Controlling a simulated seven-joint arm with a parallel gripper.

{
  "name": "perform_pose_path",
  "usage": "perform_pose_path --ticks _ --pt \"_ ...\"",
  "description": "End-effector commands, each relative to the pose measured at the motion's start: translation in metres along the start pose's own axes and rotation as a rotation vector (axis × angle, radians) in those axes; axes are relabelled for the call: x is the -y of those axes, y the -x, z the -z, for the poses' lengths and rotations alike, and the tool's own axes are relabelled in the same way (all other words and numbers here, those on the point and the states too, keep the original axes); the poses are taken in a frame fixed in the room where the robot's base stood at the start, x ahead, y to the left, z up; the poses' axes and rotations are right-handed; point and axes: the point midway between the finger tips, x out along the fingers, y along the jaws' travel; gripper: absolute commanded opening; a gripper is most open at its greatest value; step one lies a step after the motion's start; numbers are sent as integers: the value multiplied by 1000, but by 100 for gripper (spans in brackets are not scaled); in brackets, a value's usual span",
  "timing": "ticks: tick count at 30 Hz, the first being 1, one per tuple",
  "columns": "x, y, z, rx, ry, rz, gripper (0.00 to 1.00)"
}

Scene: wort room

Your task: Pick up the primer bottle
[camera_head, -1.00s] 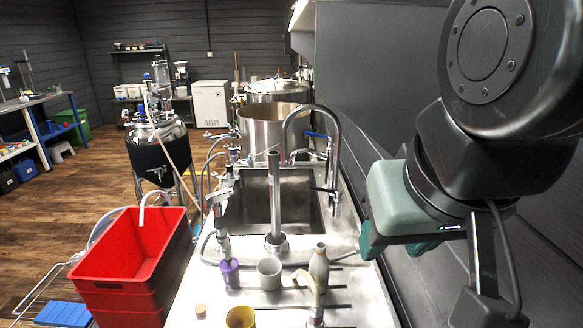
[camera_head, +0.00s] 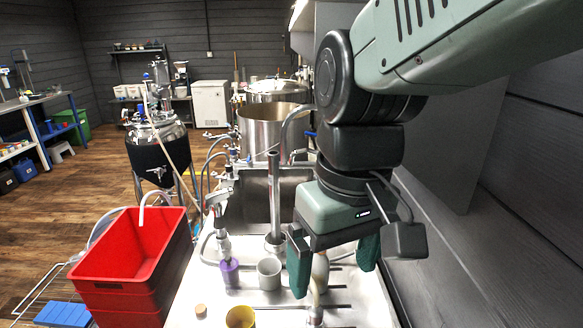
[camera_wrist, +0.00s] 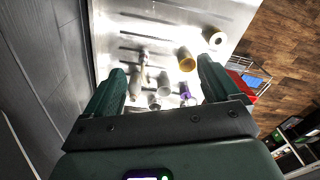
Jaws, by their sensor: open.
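My gripper (camera_head: 335,270) is open and empty, with its green fingers pointing down over the counter; both fingers also show in the wrist view (camera_wrist: 162,72). A grey, narrow-necked bottle (camera_head: 320,268) stands upright on the counter, partly hidden behind the left finger in the head view. In the wrist view the grey bottle (camera_wrist: 135,86) lies nearer the left finger, apparently below it. A purple bottle-like container (camera_head: 230,273) stands farther left; it shows near the right finger in the wrist view (camera_wrist: 184,90). No label is readable, so I cannot tell which is the primer bottle.
A grey cup (camera_head: 269,274) stands between the two bottles. A yellow cup (camera_head: 240,318), a cork (camera_head: 200,311) and a small tap-like piece (camera_head: 316,314) are nearer. A metal post (camera_head: 274,200) rises by the sink. A red crate (camera_head: 130,260) stands left; the dark wall is right.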

Motion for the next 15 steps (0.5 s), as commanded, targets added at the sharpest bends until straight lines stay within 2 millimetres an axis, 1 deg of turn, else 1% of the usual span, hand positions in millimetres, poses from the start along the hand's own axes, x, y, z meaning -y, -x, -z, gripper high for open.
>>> perform_pose_path --ticks 1,3,5,7,8,11,15 --pt "10 -14 6 88 64 26 89" --pt "22 -30 11 194 146 57 89" --pt "30 -42 15 274 210 76 89" --pt "32 -56 24 350 278 74 89" --pt "31 -63 29 379 305 64 89" --pt "16 -86 55 454 400 -16 89" --pt "-14 -127 100 555 554 -174 89"
